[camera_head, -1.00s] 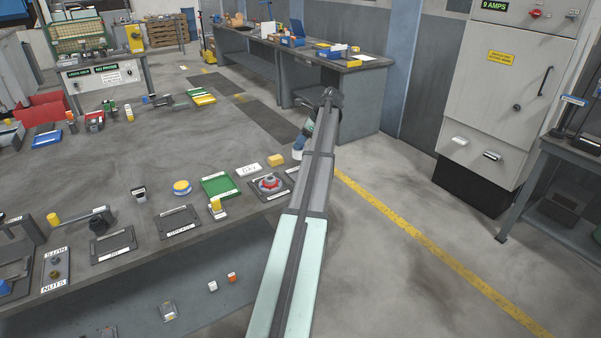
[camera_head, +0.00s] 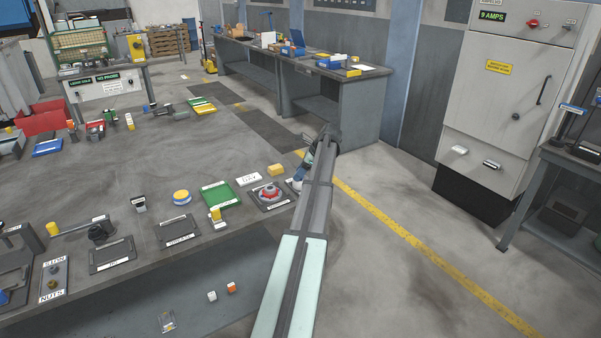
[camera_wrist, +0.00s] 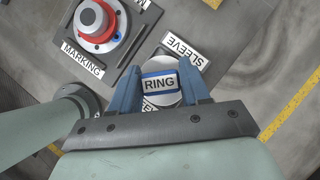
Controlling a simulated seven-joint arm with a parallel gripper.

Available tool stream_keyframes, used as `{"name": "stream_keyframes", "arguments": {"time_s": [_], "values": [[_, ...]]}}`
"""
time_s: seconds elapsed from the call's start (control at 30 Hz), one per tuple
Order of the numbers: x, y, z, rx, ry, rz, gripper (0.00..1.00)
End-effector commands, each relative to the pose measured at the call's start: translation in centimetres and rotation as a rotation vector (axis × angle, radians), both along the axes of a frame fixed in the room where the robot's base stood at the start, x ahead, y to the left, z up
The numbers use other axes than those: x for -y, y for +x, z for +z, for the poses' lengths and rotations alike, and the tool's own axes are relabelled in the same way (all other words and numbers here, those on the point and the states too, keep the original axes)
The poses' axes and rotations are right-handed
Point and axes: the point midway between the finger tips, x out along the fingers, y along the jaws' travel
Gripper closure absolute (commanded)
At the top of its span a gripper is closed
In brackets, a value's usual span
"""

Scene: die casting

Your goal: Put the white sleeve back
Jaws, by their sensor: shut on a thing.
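In the wrist view, my gripper (camera_wrist: 162,76) has its blue fingers on both sides of a white round part, apparently the white sleeve (camera_wrist: 161,101). A blue-edged label reading RING shows across it. A dark plate with a SLEEVE label (camera_wrist: 185,52) lies just beyond and partly under the held part. A second label by the part is mostly covered. I cannot tell whether the sleeve touches the plate. In the head view, my gripper (camera_head: 301,176) is at the bench's right edge, and my arm hides most of the sleeve and its plate.
A red ring part (camera_head: 270,192) with a grey centre sits on the MARKING plate (camera_wrist: 82,70), close left of my gripper. A green tray (camera_head: 221,195), a yellow block (camera_head: 276,170) and a white sign (camera_head: 248,179) are nearby. Open floor lies right of the bench.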

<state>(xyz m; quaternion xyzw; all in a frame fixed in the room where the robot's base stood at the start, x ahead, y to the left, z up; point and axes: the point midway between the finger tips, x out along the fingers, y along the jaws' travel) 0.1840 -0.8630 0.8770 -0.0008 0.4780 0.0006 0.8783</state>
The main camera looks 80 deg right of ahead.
Motion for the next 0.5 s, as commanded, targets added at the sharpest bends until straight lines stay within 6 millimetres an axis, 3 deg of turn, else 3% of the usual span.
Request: {"name": "stream_keyframes", "arguments": {"time_s": [0.2,0.23,0.5], "values": [[0.0,0.0,-0.26,0.0,0.0,0.0,0.96],[0.0,0.0,-0.26,0.0,0.0,0.0,0.52],[0.0,0.0,-0.22,0.0,0.0,0.0,0.28]]}}
